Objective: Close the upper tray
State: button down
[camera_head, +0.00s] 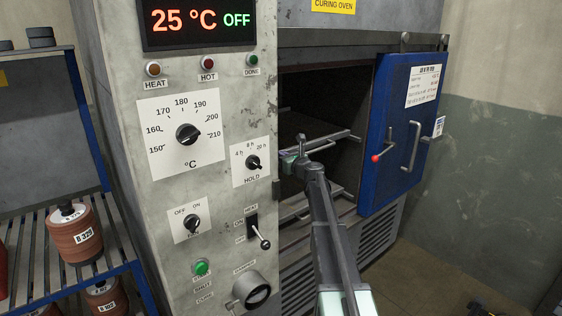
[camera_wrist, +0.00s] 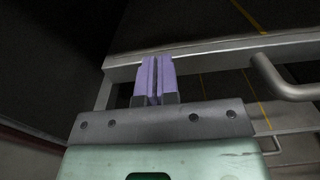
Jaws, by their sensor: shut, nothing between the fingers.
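The upper tray (camera_head: 333,137) shows as a metal front rail across the dark oven opening, with part of it hidden behind my arm. In the wrist view its grey front bar (camera_wrist: 220,52) crosses the picture, with a bent bar handle (camera_wrist: 285,84) at the right. My gripper (camera_head: 290,158) is at the left part of the upper tray's front. Its purple fingers (camera_wrist: 155,78) are shut together and empty, with their tips at the front bar in the picture. I cannot tell whether they touch it.
The blue oven door (camera_head: 398,135) stands open at the right. A lower rack (camera_head: 318,197) sits below the upper tray. The control panel (camera_head: 190,150) is close at the left of the opening.

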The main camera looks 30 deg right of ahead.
jog(key=shift+w+r, duration=0.1)
jog(key=shift+w, duration=0.2)
jog(key=v, duration=1.4)
jog(key=shift+s, duration=0.3)
